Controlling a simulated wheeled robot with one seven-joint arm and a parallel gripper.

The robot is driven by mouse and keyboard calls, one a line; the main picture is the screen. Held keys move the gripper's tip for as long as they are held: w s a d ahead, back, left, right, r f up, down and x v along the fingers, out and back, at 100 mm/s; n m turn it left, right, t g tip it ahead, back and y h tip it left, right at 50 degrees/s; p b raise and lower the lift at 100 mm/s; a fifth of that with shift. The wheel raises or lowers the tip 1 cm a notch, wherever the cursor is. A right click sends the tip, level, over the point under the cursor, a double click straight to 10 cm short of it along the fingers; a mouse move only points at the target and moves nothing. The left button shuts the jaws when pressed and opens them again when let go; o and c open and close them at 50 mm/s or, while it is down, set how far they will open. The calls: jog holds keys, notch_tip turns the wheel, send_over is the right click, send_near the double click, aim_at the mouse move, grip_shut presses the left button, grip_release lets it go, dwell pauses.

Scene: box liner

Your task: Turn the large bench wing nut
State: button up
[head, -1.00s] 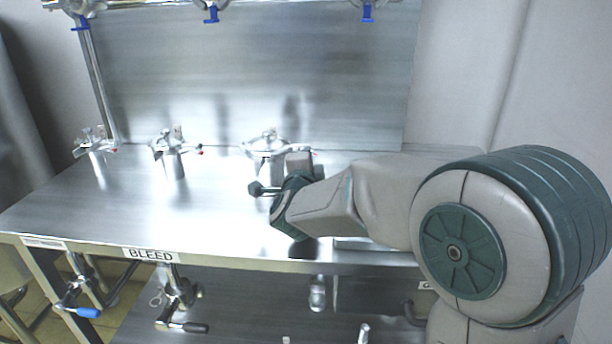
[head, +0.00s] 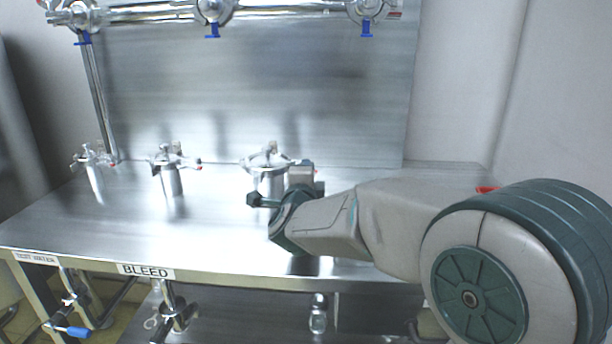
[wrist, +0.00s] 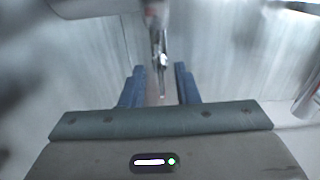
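The largest of the lidded steel vessels (head: 268,176) stands on the bench, at the right end of its row. Metal clamp fittings show on its lid, but I cannot pick out the wing nut clearly. A blurred, narrow metal part (wrist: 159,50) lies in line with the gap, beyond the fingertips. I cannot tell whether it is the wing nut.
Two smaller steel vessels (head: 171,178) (head: 94,177) stand to the left on the bench (head: 120,225). A steel back panel (head: 250,85) rises behind, with pipes and blue-handled valves above. Valve handles hang below the bench's front edge near the BLEED label (head: 146,271). The bench's front left is clear.

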jog(key=s, duration=1.3)
jog(key=shift+s+a+p, duration=0.25)
jog(key=shift+s+p, duration=0.15)
